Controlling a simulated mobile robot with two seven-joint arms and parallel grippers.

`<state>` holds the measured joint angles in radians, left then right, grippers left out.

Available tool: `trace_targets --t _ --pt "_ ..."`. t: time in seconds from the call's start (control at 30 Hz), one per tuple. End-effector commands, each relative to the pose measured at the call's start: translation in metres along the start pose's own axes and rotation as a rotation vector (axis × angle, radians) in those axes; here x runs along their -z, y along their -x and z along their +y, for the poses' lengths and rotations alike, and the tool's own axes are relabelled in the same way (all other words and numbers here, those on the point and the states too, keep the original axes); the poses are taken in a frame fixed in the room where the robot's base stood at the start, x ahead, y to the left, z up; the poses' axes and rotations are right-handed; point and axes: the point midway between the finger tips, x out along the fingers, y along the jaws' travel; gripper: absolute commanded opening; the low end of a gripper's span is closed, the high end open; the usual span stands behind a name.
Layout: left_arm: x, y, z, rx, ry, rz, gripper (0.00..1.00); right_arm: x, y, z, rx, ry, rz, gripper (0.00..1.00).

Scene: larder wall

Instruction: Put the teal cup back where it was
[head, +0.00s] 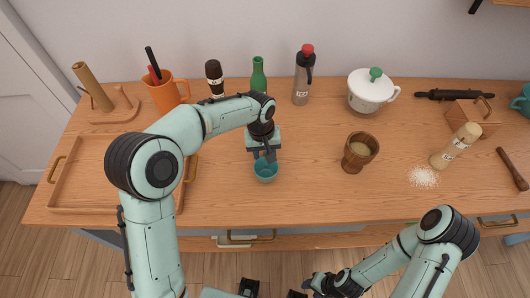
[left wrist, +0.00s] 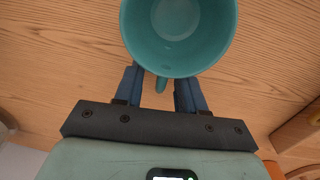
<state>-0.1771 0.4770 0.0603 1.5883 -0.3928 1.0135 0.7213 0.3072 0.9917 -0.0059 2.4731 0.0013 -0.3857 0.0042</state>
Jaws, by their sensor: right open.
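A teal cup (head: 265,171) stands upright on the wooden counter, below the green bottle in the head view. My left gripper (head: 267,159) reaches down to the cup's far side. In the left wrist view the cup (left wrist: 178,35) looks empty, and its handle (left wrist: 162,84) lies between the two blue fingers of the left gripper (left wrist: 160,90), with gaps on both sides. The left gripper is open. My right gripper (head: 312,283) is open and low in front of the counter, away from the cup. A second teal item (head: 521,104) is partly cut off at the right edge.
A wooden tray (head: 62,206) lies left, partly behind my left arm. An orange mug (head: 166,94), dark bottle (head: 214,80), green bottle (head: 258,77), flask (head: 303,80) and white pot (head: 369,93) line the back. A wooden goblet (head: 358,153) and tipped shaker (head: 455,147) with spilled grains (head: 423,176) are right.

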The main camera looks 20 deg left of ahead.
Motion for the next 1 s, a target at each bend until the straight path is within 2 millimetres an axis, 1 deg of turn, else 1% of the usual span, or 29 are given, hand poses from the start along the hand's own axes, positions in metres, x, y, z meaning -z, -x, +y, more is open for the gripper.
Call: trace_targets --t 0.23,0.37,0.47,0.7,0.8,0.9,1.0 --pt "0.0 0.001 0.0 0.0 0.0 0.0 0.39 0.0 0.001 0.0 0.0 0.0 0.0 0.43" --pt "0.001 0.01 0.001 -0.001 0.0 0.003 0.39 0.001 0.003 -0.002 0.001 0.001 0.002 0.43" --pt "0.001 0.026 0.001 -0.002 0.0 0.005 0.39 0.002 0.005 -0.003 0.001 0.001 0.003 0.43" --pt "0.001 0.079 0.001 -0.003 0.001 0.006 0.39 0.006 0.013 -0.007 0.003 0.003 0.009 0.43" --pt "0.001 0.098 0.001 -0.003 -0.001 0.005 0.39 0.007 0.016 -0.008 0.004 0.004 0.011 0.43" --pt "0.001 0.112 0.001 -0.001 -0.001 0.004 0.39 0.009 0.019 -0.01 0.005 0.005 0.013 0.43" --pt "0.001 0.12 0.001 -0.001 0.0 0.002 0.39 0.009 0.02 -0.011 0.005 0.005 0.014 0.43"
